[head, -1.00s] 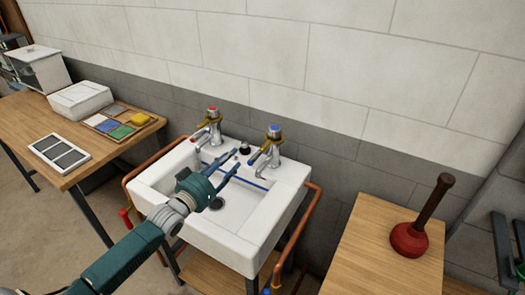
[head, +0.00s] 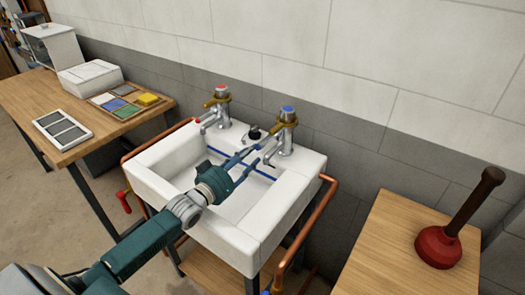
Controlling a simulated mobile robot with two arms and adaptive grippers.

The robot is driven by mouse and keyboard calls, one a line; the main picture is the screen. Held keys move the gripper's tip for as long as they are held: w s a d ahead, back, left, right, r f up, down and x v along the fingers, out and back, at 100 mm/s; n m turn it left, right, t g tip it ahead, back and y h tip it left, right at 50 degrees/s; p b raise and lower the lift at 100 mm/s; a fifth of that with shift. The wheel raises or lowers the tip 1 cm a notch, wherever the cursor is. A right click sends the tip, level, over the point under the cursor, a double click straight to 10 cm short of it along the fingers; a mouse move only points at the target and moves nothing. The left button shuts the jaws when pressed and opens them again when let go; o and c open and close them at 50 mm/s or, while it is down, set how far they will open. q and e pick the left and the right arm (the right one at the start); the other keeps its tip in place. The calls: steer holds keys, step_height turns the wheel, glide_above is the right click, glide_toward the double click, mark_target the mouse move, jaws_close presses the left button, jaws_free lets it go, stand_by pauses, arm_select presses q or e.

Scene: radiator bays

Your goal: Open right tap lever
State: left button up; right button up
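The right tap (head: 286,138) is chrome with a blue cap and a brass-coloured lever collar (head: 285,123). It stands at the back right of the white sink (head: 238,243). The lever's outer end is hard to tell from the fingers. The left tap (head: 218,112) has a red cap and a similar brass-coloured collar. My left gripper (head: 257,154), teal with blue fingers, reaches over the basin. Its fingers are apart, with the tips just left of the right tap's spout. I cannot tell whether they touch the tap. My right gripper is not in view.
A dark plug (head: 254,132) sits between the taps. Copper pipes (head: 308,231) run around the sink. A wooden table (head: 385,265) with a red plunger (head: 438,247) stands to the right. A table (head: 90,145) with a white box (head: 90,77) and tiles stands to the left.

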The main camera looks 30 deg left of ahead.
mark_target(257, 149)
arm_select(q)
steer(key=w, duration=0.5)
steer(key=w+d, duration=0.1)
steer(key=w, duration=0.1)
steer(key=shift+w, duration=0.2)
steer(key=shift+c, duration=0.2)
jaws_close()
